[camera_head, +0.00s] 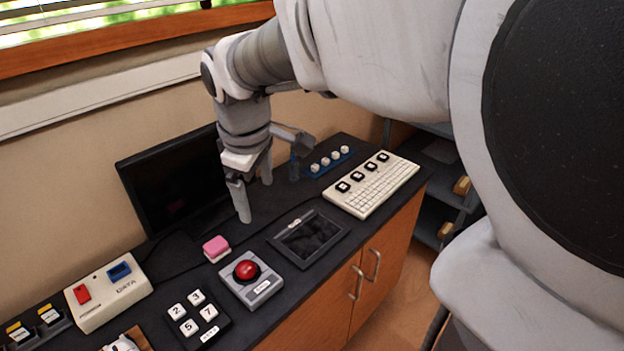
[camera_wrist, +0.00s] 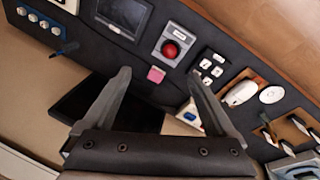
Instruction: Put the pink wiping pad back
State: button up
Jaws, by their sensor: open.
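The pink wiping pad (camera_head: 216,248) lies on the dark counter, left of the red button box and in front of the black monitor. It also shows in the wrist view (camera_wrist: 156,75), ahead of and between the spread fingers. My gripper (camera_head: 256,199) is open and empty, above the counter to the upper right of the pad, in front of the monitor. In the wrist view my gripper (camera_wrist: 158,88) shows both fingers wide apart, with nothing between their tips but the counter and pad beyond.
A red button box (camera_head: 250,279) and number keypad (camera_head: 198,318) stand near the pad. A framed dark screen (camera_head: 308,238) and keyboard (camera_head: 372,185) are to the right. The black monitor (camera_head: 175,180) stands behind. A cream box with switches (camera_head: 107,291) is at left.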

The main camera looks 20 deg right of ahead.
jog(key=s+d+m+t, duration=0.2)
jog(key=s+m, duration=0.7)
jog(key=s, duration=0.6)
jog(key=shift+d+r+t+y, duration=0.4)
jog(key=shift+r, duration=0.05)
notch_tip(320, 180, up, 2)
jog(key=shift+r+p, duration=0.2)
jog(key=shift+p, duration=0.95)
jog(key=c, duration=0.6)
jog(key=shift+a, duration=0.15)
jog(key=shift+c, duration=0.3)
